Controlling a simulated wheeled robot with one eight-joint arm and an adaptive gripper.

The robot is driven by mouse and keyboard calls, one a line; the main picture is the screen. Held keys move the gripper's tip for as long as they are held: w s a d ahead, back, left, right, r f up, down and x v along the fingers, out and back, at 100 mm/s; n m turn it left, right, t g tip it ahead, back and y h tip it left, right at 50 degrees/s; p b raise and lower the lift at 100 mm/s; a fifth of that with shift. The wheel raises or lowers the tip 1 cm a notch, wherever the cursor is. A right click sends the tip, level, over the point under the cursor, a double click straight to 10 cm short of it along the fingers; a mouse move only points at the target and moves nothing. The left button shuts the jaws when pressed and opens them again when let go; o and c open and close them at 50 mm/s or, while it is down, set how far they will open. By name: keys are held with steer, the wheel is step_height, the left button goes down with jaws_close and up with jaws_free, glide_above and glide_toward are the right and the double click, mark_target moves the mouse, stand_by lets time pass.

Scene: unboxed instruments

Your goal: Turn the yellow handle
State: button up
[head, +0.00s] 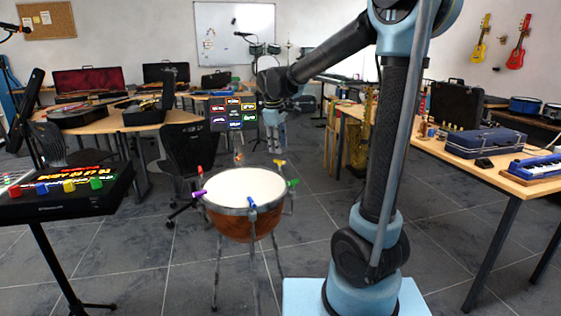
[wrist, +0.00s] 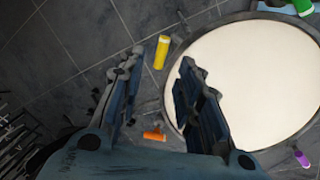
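The yellow handle (head: 280,162) is on the far right rim of a kettledrum (head: 246,230) with a white skin. In the wrist view the yellow handle (wrist: 161,52) lies just outside the drum's rim, between the tips of my two fingers in the picture. My gripper (wrist: 161,64) is open, with a wide gap and nothing held. In the head view my gripper (head: 278,137) points down above the drum's far side, over the yellow handle. The handle looks apart from the fingers, below them.
Other handles ring the drum: orange (head: 239,157), green (head: 292,182), blue (head: 252,203), purple (head: 199,193) and red (head: 200,170). A black chair (head: 190,158) stands behind left, and a keypad stand (head: 70,195) at left. A table with a blue case (head: 490,140) is at right.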

steer(key=f, duration=0.2)
steer(key=w+f, duration=0.1)
steer(key=f, duration=0.4)
steer(key=shift+w+d, duration=0.15)
steer(key=shift+d, duration=0.15)
jaws_close()
